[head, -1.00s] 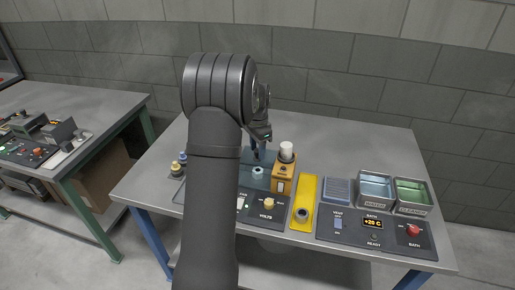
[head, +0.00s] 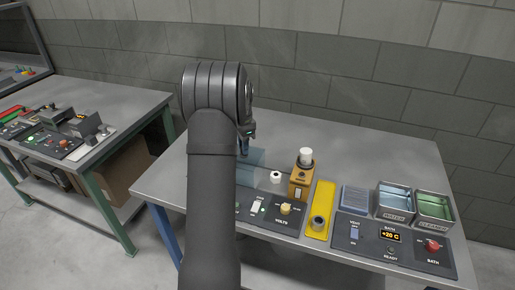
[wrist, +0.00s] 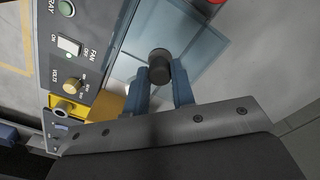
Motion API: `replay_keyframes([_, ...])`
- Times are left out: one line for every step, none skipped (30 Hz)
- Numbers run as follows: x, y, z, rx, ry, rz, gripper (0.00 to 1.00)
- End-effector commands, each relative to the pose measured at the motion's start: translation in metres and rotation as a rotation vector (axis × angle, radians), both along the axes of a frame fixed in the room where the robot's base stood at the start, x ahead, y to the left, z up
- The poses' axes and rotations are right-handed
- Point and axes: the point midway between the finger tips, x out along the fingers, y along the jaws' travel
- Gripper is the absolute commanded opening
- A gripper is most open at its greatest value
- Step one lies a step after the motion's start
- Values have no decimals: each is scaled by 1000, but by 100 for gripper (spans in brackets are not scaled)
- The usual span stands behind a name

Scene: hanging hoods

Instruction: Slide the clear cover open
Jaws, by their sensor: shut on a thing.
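The clear cover (head: 256,168) is a pale blue see-through panel at the back left of the control panel in the head view, partly hidden by my arm. In the wrist view the clear cover (wrist: 190,42) spreads around a dark round knob (wrist: 159,62). My gripper (wrist: 160,82) has its two blue fingers on either side of this knob and is shut on it. In the head view my gripper (head: 243,150) is low over the cover, mostly behind my arm. A white ring-shaped part (head: 276,177) stands just right of the cover, uncovered.
An orange block with a white-capped top (head: 301,180) and a yellow strip (head: 320,207) stand to the right. The front panel has a yellow volts knob (head: 286,209). Two bath trays (head: 394,203) are farther right. The bench behind is clear.

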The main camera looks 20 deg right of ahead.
Motion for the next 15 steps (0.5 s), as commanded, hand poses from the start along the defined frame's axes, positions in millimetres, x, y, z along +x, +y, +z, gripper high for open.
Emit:
replay_keyframes([3,2,1,0,-4,0,0])
replay_keyframes([3,3,1,0,-4,0,0])
replay_keyframes([4,3,1,0,-4,0,0])
replay_keyframes([4,3,1,0,-5,-1,0])
replay_keyframes([4,3,1,0,-5,0,0])
replay_keyframes([4,4,1,1,-6,0,0])
replay_keyframes([4,4,1,1,-6,0,0])
replay_keyframes([5,4,1,1,-6,0,0])
replay_keyframes([5,4,1,1,-7,0,0])
replay_keyframes([5,4,1,1,-7,1,0])
replay_keyframes([5,4,1,1,-8,1,29])
replay_keyframes([5,4,1,1,-8,1,37])
replay_keyframes([5,4,1,1,-7,1,42])
replay_keyframes([4,4,1,1,-7,1,45])
replay_keyframes([4,4,1,1,-6,0,45])
